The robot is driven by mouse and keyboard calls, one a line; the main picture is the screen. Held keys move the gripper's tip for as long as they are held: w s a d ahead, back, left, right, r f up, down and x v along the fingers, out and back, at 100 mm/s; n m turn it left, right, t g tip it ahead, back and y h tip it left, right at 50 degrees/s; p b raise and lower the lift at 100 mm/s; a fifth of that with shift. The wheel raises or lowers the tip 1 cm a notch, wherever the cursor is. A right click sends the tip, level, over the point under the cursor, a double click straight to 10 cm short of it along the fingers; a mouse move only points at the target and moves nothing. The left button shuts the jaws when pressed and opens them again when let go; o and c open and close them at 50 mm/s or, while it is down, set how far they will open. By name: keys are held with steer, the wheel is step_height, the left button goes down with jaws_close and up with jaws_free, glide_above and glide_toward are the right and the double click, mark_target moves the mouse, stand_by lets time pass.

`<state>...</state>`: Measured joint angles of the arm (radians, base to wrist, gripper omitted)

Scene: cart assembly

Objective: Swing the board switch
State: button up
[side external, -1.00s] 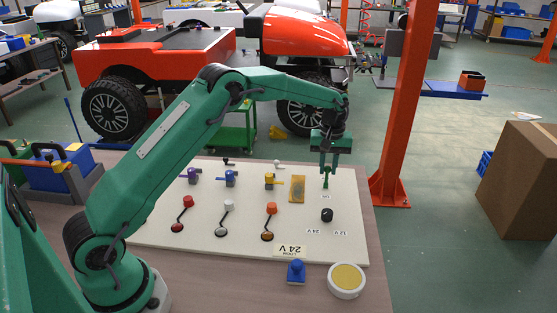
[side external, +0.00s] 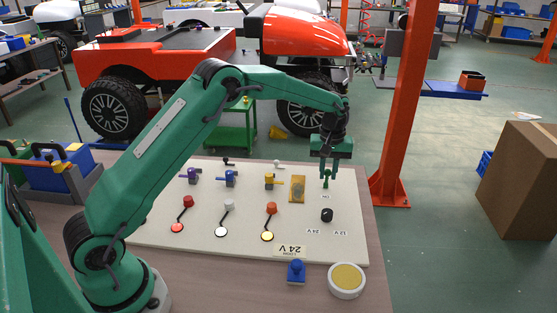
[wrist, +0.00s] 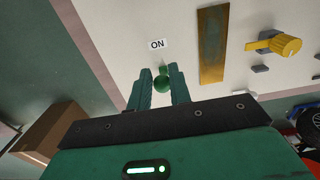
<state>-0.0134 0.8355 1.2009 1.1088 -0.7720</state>
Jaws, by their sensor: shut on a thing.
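The white board (side external: 190,245) lies on the table. The board switch (side external: 326,181), a small green lever with a round knob, stands near its far right corner, behind an ON label (side external: 325,197). My gripper (side external: 327,172) is over it, pointing down, shut on the knob. In the wrist view the green knob (wrist: 162,84) sits between the fingertips of my gripper (wrist: 162,75), with the ON label (wrist: 158,44) beyond. The fingers hide part of the lever.
A brass plate (side external: 297,189) and a yellow knob (side external: 270,181) are left of the switch. A black knob (side external: 327,215) is in front of it. A blue stamp-like piece (side external: 296,272) and a round yellow-topped button (side external: 346,280) stand at the front. An orange post (side external: 405,110) rises at right.

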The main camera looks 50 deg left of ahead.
steer(key=shift+s+d+f, duration=0.2)
steer(key=shift+s+d, duration=0.2)
jaws_close()
steer(key=shift+c, duration=0.4)
jaws_free()
steer(key=o, duration=0.4)
steer(key=shift+o, duration=0.2)
steer(key=shift+r, duration=0.15)
step_height(320, 180, up, 8)
steer(key=shift+f, duration=0.2)
